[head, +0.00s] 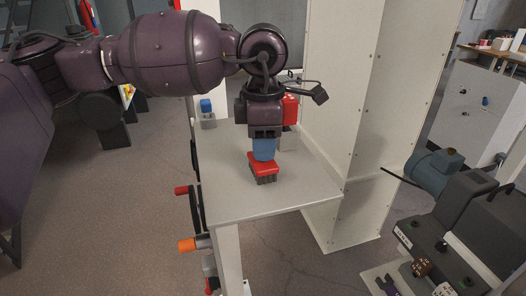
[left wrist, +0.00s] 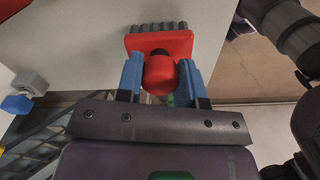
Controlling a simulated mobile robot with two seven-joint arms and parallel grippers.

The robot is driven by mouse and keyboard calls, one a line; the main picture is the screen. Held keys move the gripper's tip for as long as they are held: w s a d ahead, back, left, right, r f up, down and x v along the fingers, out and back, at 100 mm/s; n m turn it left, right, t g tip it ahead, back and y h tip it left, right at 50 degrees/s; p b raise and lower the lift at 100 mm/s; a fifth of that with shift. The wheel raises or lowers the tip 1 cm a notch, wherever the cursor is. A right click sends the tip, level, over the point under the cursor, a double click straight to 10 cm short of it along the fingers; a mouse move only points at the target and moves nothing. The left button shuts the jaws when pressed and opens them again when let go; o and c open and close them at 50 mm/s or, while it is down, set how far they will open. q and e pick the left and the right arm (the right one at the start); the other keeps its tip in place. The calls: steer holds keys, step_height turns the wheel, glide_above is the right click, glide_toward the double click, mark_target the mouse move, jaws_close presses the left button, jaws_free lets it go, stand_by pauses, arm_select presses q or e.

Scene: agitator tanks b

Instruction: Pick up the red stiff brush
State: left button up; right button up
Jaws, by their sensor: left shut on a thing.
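The red stiff brush (head: 263,165) has a red block head, a round red grip and dark grey bristles pointing down. It is at the middle of the small white table (head: 300,190). I cannot tell whether its bristles touch the tabletop. My left gripper (head: 264,150) comes down from above and is shut on the brush. In the left wrist view, the blue fingers (left wrist: 160,82) stand on either side of the brush's round grip (left wrist: 160,72), with the red head and bristles beyond. The right gripper is not in view.
A grey item with a blue top (head: 206,112) stands at the table's back left. A red object (head: 291,108) is behind my gripper. A tall white panel (head: 345,100) borders the table on the right. The front tabletop is clear. An orange handle (head: 187,245) juts out below the table.

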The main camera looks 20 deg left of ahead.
arm_select(q)
step_height(320, 180, up, 19)
steer(key=b, duration=0.1)
steer(key=o, duration=0.4)
steer(key=shift+f, duration=0.1)
steer(key=shift+c, duration=1.1)
steer(key=shift+f, duration=0.1)
steer(key=shift+c, duration=0.2)
